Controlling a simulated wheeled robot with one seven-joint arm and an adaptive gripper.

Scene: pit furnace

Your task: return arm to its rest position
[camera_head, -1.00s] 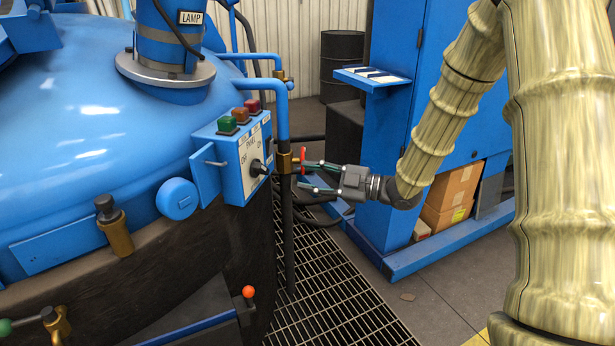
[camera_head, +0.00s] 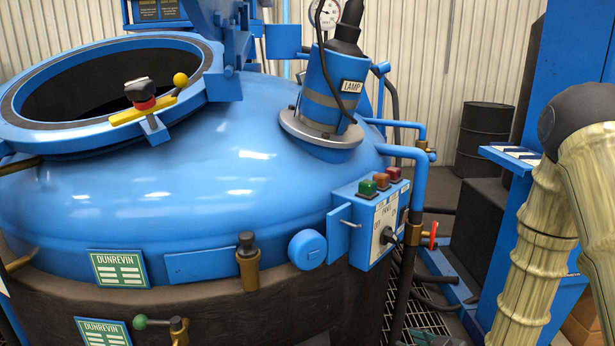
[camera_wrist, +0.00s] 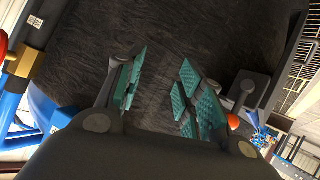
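My gripper (camera_wrist: 158,98) shows in the wrist view, its two fingers with teal ribbed pads apart and nothing between them. Behind the fingers is a dark, wrinkled surface.
A red valve handle (camera_head: 433,236) sits on the pipe right of the control box. A blue cabinet (camera_head: 566,90) with a small shelf (camera_head: 512,157) stands at the right. A black drum (camera_head: 484,137) stands behind. Floor grating (camera_head: 428,318) lies between furnace and cabinet.

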